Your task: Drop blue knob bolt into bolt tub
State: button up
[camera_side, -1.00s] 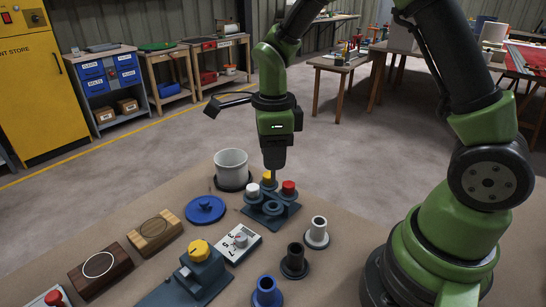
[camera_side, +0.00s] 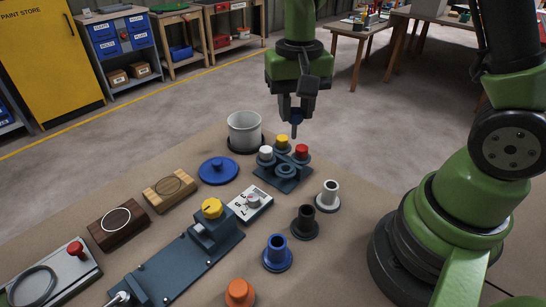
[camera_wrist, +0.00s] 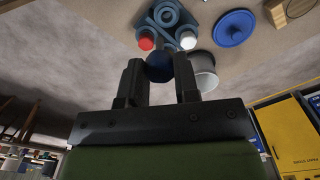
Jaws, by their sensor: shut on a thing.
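My gripper (camera_side: 297,108) is shut on the blue knob bolt (camera_side: 297,117), whose shank points down. The bolt hangs above the back of the blue-grey bolt rack (camera_side: 289,184), clear of it. In the wrist view the round blue knob (camera_wrist: 159,67) shows between the fingertips (camera_wrist: 159,72). The pale grey tub (camera_side: 244,132) stands upright on a dark base, left of the gripper. Its top looks open; its inside bottom is hidden. In the wrist view the tub (camera_wrist: 204,75) is partly behind a finger.
The rack bears white (camera_side: 265,153), yellow (camera_side: 282,140) and red (camera_side: 302,151) knobs and an empty-looking front ring. A blue lid (camera_side: 218,171) lies left of it. Several coloured flanged posts stand in front. A blue-grey fixture with a yellow knob (camera_side: 212,208) stands front left.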

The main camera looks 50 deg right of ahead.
jog(key=n, duration=0.7)
jog(key=shift+s+r, duration=0.3)
jog(key=shift+r, duration=0.05)
jog(key=w+d+r+m, duration=0.15)
jog(key=w+m, duration=0.25)
jog(key=w, duration=0.4)
jog(key=w+d+f+m, duration=0.1)
jog(key=w+d+m, duration=0.2)
jog(key=w, duration=0.4)
jog(key=m, duration=0.2)
send_near(252, 113)
jog(key=s+a+f, duration=0.3)
jog(key=s+f, duration=0.1)
jog(key=f, duration=0.1)
jog(key=shift+a+f, duration=0.25)
jog(key=shift+a, duration=0.1)
jog(key=shift+f, duration=0.6)
jog(key=o, duration=0.9)
